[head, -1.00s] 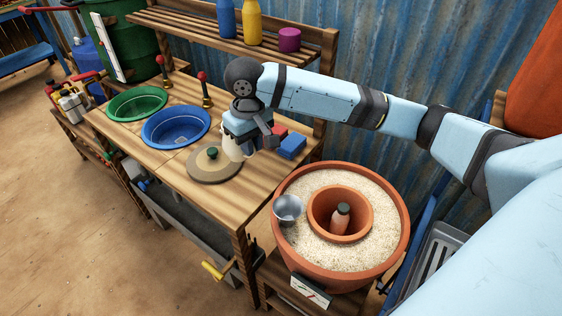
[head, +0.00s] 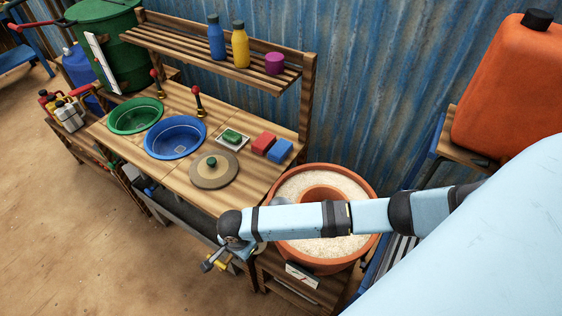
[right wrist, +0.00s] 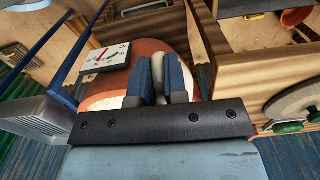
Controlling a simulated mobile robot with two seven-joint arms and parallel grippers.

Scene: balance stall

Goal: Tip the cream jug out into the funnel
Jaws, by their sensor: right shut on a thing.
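My right gripper (head: 212,262) is low in the head view, in front of the workbench and left of the terracotta pot (head: 369,240). In the right wrist view its blue fingers (right wrist: 159,82) are shut on a pale strip, the cream jug's handle (right wrist: 158,68). Most of the jug is hidden in both views, so I cannot tell its tilt. The funnel is not visible now; my right arm covers part of the pot where a grey metal cup-like funnel showed earlier. My left gripper is not in view.
The workbench holds a green basin (head: 135,116), a blue basin (head: 175,138), a round lid (head: 214,170), a green sponge (head: 232,136), and red (head: 264,144) and blue (head: 280,151) blocks. A dial box (head: 302,274) is at the pot's front. Open floor lies left.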

